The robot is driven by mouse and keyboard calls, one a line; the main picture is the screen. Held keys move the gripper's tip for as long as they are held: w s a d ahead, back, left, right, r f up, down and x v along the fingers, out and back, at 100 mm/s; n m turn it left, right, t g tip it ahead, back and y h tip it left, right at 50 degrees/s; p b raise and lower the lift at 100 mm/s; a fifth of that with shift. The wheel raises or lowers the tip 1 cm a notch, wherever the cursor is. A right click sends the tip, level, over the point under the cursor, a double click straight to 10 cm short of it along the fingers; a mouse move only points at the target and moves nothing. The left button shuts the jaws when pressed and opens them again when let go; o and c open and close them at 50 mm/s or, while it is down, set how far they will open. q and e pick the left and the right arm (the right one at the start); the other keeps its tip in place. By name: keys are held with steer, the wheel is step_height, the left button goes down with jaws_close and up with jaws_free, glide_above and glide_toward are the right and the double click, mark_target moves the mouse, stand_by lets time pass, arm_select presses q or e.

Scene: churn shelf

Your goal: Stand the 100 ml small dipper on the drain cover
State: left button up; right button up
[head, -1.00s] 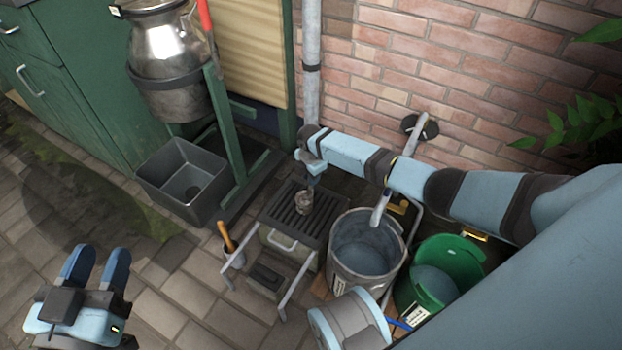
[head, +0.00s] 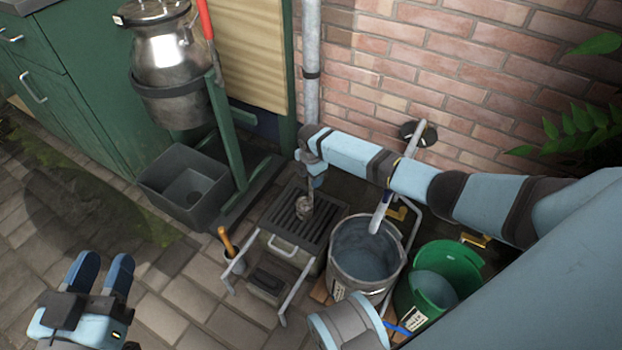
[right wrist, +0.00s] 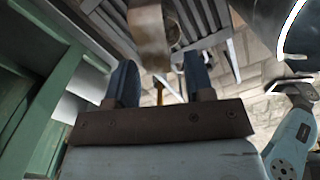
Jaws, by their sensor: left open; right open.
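The small dipper (head: 304,209), a little metal cup with an upright handle, is at the dark slatted drain cover (head: 282,218) and looks upright. Whether its base rests fully on the slats is too small to tell. My right gripper (head: 314,184) is just above the cup at the handle, jaws open. In the right wrist view, the open fingers of my right gripper (right wrist: 160,82) stand on either side of the blurred brownish handle (right wrist: 150,45); contact cannot be told. My left gripper (head: 104,272) is open and empty at the lower left.
A grey bucket (head: 340,272) and a green bucket (head: 408,300) stand right of the drain cover. A grey basin (head: 160,197), a milk churn (head: 165,55) on a green stand and a holder with a wooden-handled tool (head: 228,243) are to the left. A pipe (head: 311,60) rises behind.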

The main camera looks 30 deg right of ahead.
step_height(320, 180, up, 5)
steer(key=shift+f+p, duration=0.1)
steer(key=shift+p, duration=0.8)
step_height(320, 180, up, 4)
steer(key=shift+f+p, duration=0.1)
steer(key=shift+p, duration=0.7)
arm_select(q)
steer(key=s+n, duration=0.1)
steer(key=s+d+r+n, duration=0.1)
steer(key=shift+n+y, duration=0.3)
arm_select(e)
steer(key=shift+r, duration=0.4)
